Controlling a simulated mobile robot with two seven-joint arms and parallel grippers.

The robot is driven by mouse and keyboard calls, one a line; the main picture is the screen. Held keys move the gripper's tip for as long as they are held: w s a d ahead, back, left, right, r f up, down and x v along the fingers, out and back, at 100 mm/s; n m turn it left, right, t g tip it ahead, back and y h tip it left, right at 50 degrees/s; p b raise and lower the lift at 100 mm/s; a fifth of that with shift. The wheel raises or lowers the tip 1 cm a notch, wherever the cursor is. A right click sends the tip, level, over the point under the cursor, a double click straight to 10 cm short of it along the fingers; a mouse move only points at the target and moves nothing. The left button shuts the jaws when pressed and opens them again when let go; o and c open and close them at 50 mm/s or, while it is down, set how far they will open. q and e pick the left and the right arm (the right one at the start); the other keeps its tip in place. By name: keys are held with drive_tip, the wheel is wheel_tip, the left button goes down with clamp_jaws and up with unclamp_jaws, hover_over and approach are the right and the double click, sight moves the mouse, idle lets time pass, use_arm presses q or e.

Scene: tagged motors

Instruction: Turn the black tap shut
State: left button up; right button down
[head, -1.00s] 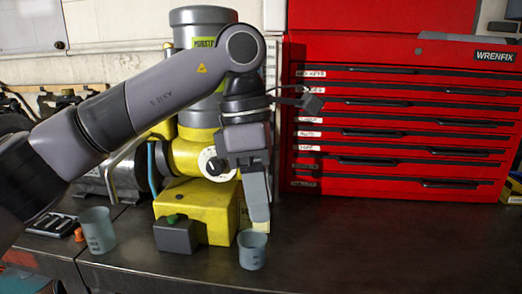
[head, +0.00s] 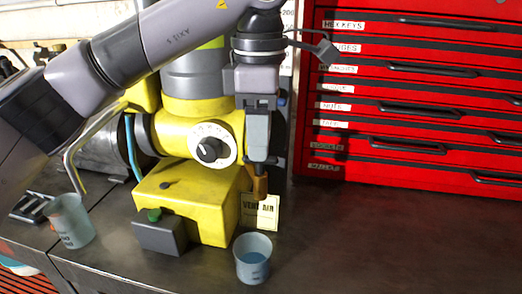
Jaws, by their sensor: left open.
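My left gripper (head: 258,156) points down in front of the yellow machine's right side. Its fingertips are just above a brass-coloured fitting (head: 260,186), close to or touching a small dark part there. That dark part may be the black tap, but the fingers mostly hide it. The gripper is open, though the gap between the fingers hardly shows. A tag (head: 260,212) reading "VENT AIR" hangs below the fitting. A black knob (head: 208,149) sits on a round white dial to the left. My right gripper is out of view.
A beaker (head: 252,262) with bluish liquid stands below the fitting. Another beaker (head: 71,222) stands at the left. A grey box (head: 160,236) with a green button sits before the yellow base. A red drawer cabinet (head: 420,90) stands behind; the bench at right is clear.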

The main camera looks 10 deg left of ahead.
sight(260, 164)
use_arm(q)
drive_tip(key=shift+f, duration=1.6)
clamp_jaws()
drive_tip(key=shift+r+m+p, duration=0.15)
drive_tip(key=shift+m+p, duration=0.25)
drive_tip(key=shift+m, duration=0.4)
unclamp_jaws()
